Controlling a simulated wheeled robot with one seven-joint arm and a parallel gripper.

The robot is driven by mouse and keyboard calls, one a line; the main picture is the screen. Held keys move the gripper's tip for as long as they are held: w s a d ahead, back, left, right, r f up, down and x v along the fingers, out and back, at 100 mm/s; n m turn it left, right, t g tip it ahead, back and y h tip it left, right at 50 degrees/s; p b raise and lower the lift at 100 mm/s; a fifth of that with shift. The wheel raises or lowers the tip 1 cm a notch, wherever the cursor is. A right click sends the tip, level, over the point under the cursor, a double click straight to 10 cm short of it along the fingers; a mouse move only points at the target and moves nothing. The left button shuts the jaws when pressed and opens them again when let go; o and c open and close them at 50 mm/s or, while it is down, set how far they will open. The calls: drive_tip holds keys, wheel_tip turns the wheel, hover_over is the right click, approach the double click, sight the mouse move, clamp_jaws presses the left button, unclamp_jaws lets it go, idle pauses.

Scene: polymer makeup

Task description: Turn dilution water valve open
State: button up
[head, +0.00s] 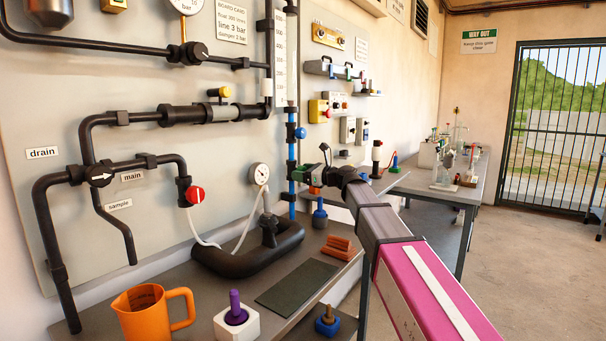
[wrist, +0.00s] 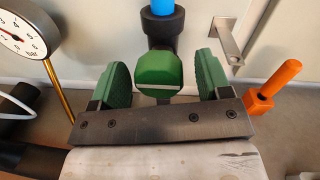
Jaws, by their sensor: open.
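A green valve knob (wrist: 159,66) with a pale line across its face sits on a dark fitting under a blue pipe (wrist: 163,7) in the wrist view. No label on it is readable. My gripper (wrist: 163,80) is open, with one green pad left of the knob and one right of it. There are visible gaps on both sides, wider on the right. In the head view my gripper (head: 316,178) is at the foot of the blue pipe (head: 291,160), and mostly hides the knob there.
A pressure gauge (wrist: 22,28) is left of my gripper and a metal bracket (wrist: 228,35) is right of it. An orange-handled item (wrist: 272,88) stands further right. Below, the bench holds a dark curved pipe (head: 248,262), an orange jug (head: 150,310) and a dark mat (head: 297,287).

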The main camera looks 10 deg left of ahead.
drive_tip(key=c, duration=0.9)
drive_tip(key=n, duration=0.4)
drive_tip(key=shift+n, duration=0.4)
drive_tip(key=n+h, duration=0.1)
drive_tip(key=n, duration=0.7)
drive_tip(key=shift+t, duration=0.4)
drive_tip(key=shift+s+n, duration=0.1)
drive_tip(key=shift+n, duration=1.9)
